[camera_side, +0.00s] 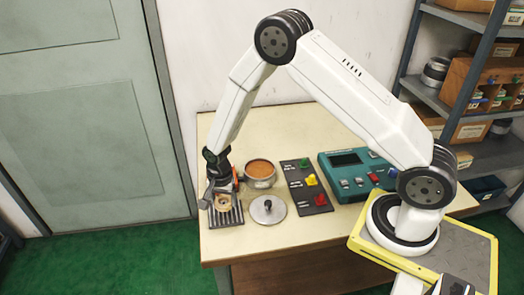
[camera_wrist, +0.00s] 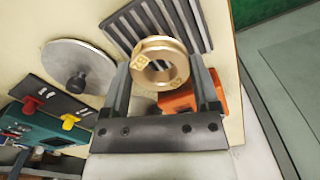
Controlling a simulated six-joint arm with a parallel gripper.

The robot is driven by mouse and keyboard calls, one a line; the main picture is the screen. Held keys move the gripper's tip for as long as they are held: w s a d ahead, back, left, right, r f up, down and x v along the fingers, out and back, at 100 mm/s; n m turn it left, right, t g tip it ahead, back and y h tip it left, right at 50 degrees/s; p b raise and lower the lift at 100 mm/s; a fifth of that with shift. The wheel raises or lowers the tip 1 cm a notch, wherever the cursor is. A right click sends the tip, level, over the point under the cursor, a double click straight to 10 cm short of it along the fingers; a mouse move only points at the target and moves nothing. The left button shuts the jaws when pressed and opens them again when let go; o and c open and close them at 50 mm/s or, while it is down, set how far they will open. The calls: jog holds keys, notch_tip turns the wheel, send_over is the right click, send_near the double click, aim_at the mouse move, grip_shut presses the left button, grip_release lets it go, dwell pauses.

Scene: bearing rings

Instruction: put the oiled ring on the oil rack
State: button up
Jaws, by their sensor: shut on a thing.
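The ring (camera_wrist: 160,62) is brass coloured and sits between the two fingers of my gripper (camera_wrist: 158,75) in the wrist view. My gripper is shut on it. In the side view my gripper (camera_side: 220,190) points down at the left front of the table, and the ring (camera_side: 222,203) shows just below it. The oil rack (camera_wrist: 197,22) is a dark slatted grid. In the side view the rack (camera_side: 232,217) lies under the ring. I cannot tell whether the ring touches the slats.
A round pot of orange-brown liquid (camera_side: 260,170) stands behind the rack. A grey lid with a black knob (camera_side: 268,209) lies right of it. A dark panel with coloured knobs (camera_side: 305,186) and a teal control box (camera_side: 350,175) are further right. An orange object (camera_wrist: 180,101) is near my gripper.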

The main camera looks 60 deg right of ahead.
jog(key=shift+f, duration=1.4)
dwell(1.7)
jog(key=o, duration=1.3)
jog(key=shift+r, duration=0.1)
notch_tip(320, 180, up, 7)
jog(key=shift+r, duration=0.15)
jog(key=shift+r, duration=0.1)
dwell(0.4)
